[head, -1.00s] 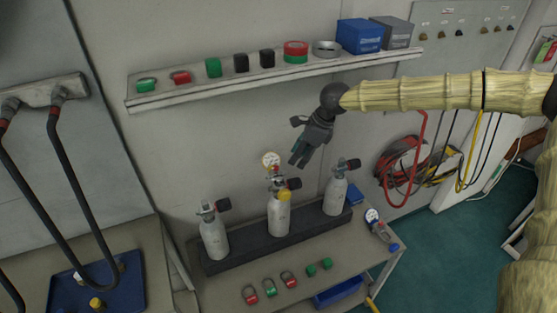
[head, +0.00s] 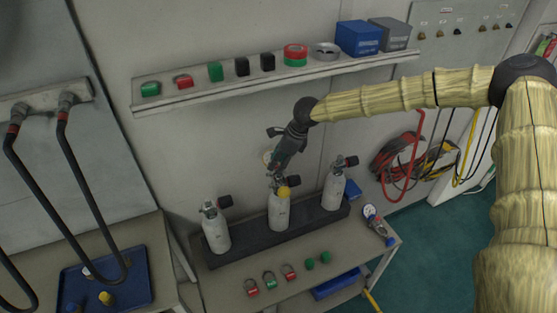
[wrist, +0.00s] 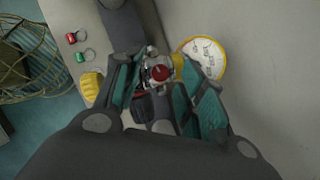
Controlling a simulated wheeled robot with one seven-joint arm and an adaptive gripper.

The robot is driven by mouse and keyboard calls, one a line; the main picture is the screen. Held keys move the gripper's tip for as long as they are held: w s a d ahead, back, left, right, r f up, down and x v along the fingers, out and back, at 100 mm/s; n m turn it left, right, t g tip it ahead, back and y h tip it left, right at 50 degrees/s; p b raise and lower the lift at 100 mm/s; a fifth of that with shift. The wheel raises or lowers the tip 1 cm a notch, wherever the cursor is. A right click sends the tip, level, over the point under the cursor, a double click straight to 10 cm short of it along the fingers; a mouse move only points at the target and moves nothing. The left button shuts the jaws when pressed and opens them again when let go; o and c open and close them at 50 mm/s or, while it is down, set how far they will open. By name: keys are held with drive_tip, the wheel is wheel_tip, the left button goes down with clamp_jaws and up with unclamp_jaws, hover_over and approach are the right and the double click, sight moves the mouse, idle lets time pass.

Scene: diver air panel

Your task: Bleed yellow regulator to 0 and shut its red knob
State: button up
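The yellow regulator (head: 283,193) sits on top of the middle grey cylinder (head: 279,214), upright in the rack. In the wrist view its round white gauge (wrist: 206,58) with a yellow rim is at the upper right, and a yellow knob (wrist: 91,86) is at the left. The gauge reading is too small to tell. A red knob (wrist: 160,73) on the metal fitting faces the wrist camera between the fingers. My gripper (head: 277,168) points down just above the regulator and partly hides it. In the wrist view my gripper (wrist: 162,88) is open, with fingers on both sides of the fitting.
Other grey cylinders stand left (head: 215,233) and right (head: 334,190) in the black rack (head: 232,254). Red and green rings (head: 269,280) lie on the bench in front. A loaded shelf (head: 200,100) runs along the wall above. A blue tray (head: 135,280) stands left.

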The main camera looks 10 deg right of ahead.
clamp_jaws()
drive_tip(key=shift+m+b, duration=0.3)
drive_tip(key=m+b, duration=0.1)
drive_tip(key=m+t+b, duration=0.1)
drive_tip(key=m, duration=0.1)
drive_tip(key=shift+s+a+f+h+b, duration=0.1)
drive_tip(key=shift+s+f+h+b, duration=0.05)
drive_tip(key=shift+h+b, duration=0.15)
drive_tip(key=m+h+b, duration=0.1)
drive_tip(key=m+b, duration=0.1)
drive_tip(key=m+t+b, duration=0.1)
drive_tip(key=m+b, duration=0.2)
drive_tip(key=shift+s+a+m+t+h, duration=0.1)
drive_tip(key=shift+a+m+t+h, duration=0.1)
drive_tip(key=shift+m+t+h, duration=0.15)
drive_tip(key=m+b, duration=0.1)
drive_tip(key=m, duration=0.1)
drive_tip(key=m+h+b, duration=0.1)
drive_tip(key=m+b, duration=0.1)
drive_tip(key=m+h+b, duration=0.1)
drive_tip(key=m+b, duration=0.1)
drive_tip(key=shift+a+h, duration=0.25)
drive_tip(key=m+h+b, duration=0.1)
drive_tip(key=m, duration=0.1)
drive_tip(key=m+g+h+b, duration=0.1)
drive_tip(key=m+b, duration=0.1)
drive_tip(key=m, duration=0.1)
drive_tip(key=shift+a+m, duration=0.2)
drive_tip(key=shift+m, duration=0.15)
drive_tip(key=shift+r, duration=0.2)
